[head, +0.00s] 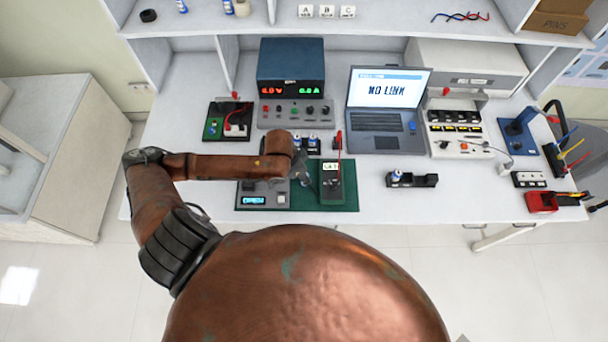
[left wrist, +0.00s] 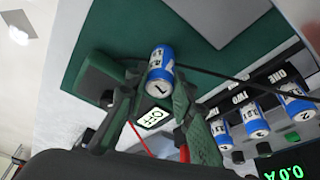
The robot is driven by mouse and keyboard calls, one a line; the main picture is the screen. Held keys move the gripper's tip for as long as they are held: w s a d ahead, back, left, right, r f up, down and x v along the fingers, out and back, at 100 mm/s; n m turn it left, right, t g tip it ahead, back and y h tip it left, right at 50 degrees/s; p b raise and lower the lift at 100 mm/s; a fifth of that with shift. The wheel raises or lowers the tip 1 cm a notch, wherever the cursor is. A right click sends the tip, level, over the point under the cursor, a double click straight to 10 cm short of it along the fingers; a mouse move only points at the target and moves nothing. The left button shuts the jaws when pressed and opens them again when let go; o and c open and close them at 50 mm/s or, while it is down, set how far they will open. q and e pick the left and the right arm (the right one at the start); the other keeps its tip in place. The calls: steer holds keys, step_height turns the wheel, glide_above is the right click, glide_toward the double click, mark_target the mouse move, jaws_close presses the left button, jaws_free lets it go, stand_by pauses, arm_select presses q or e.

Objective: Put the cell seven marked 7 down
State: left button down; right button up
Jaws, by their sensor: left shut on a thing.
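A blue and white cell (left wrist: 160,71) sits between the fingertips of my left gripper (left wrist: 156,92) in the left wrist view. A single mark like a 7 shows on its white end. The gripper is shut on it, over the green mat (head: 349,199). My right gripper is in neither view.
Several blue cells, one here (left wrist: 253,121), stand in a rack labelled ONE, TWO behind the mat. A grey tester (head: 263,197) with a blue display is left of the meter. A black holder (head: 425,181) with one cell and a laptop (head: 377,145) are to the right.

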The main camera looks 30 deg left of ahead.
arm_select(q)
steer(key=c, duration=1.7)
jaws_free()
steer(key=shift+f, duration=0.1)
steer(key=shift+o, duration=0.2)
steer(key=p+v, duration=0.2)
steer(key=v, duration=1)
